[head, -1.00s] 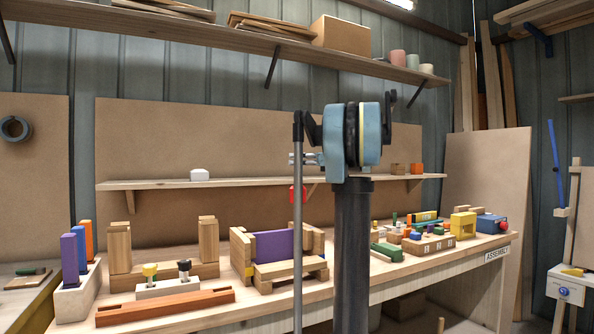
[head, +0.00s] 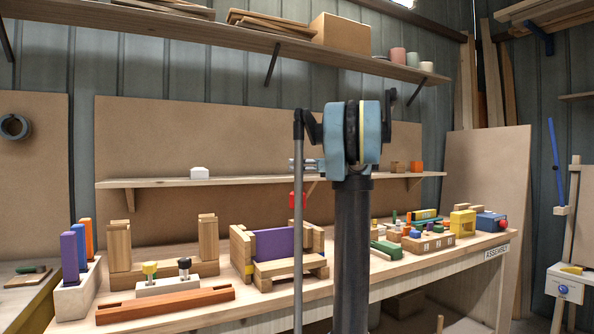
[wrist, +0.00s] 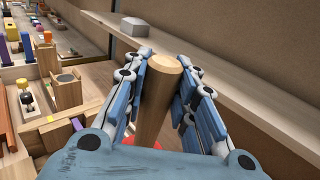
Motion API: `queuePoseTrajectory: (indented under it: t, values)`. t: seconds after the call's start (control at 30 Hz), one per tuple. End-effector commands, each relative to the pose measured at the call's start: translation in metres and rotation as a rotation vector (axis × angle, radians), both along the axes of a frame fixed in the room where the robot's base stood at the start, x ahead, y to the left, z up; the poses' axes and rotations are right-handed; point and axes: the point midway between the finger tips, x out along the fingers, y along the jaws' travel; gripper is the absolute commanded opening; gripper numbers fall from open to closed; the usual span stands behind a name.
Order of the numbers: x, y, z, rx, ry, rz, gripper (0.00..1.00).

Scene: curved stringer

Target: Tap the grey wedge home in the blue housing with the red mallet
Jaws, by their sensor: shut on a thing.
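My gripper (wrist: 163,82) is shut on the pale wooden handle (wrist: 157,105) of the red mallet. The handle's round end points up between the fingers. A little of the red head shows below it in the wrist view. In the head view the red mallet head (head: 303,200) hangs above the bench, partly behind a thin rod of my arm. My gripper (head: 300,165) there is mostly hidden by my arm. I cannot pick out the grey wedge or the blue housing for certain. A blue block (head: 488,222) sits at the bench's right end.
A wooden shelf (head: 240,180) runs along the back board and passes close to the right of my gripper in the wrist view. A pale block (head: 199,173) sits on it. A purple panel (head: 274,243) between wooden blocks and tall wooden posts (head: 207,240) stand on the bench.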

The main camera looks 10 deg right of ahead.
Motion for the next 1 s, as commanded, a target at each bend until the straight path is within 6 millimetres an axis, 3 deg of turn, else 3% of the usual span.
queuePoseTrajectory:
  t: [0.2, 0.47, 0.57, 0.8, 1.0]
  values:
    - [0.0, -0.001, 0.031, 0.0, 0.0, 0.0, 0.0]
    - [0.0, -0.001, 0.033, 0.001, 0.0, 0.0, 0.0]
    - [0.0, -0.001, 0.029, 0.0, 0.0, 0.0, 0.0]
    - [0.0, -0.001, -0.019, 0.001, 0.0, 0.0, 0.0]
    - [0.0, -0.001, -0.016, 0.001, 0.0, 0.0, 0.0]
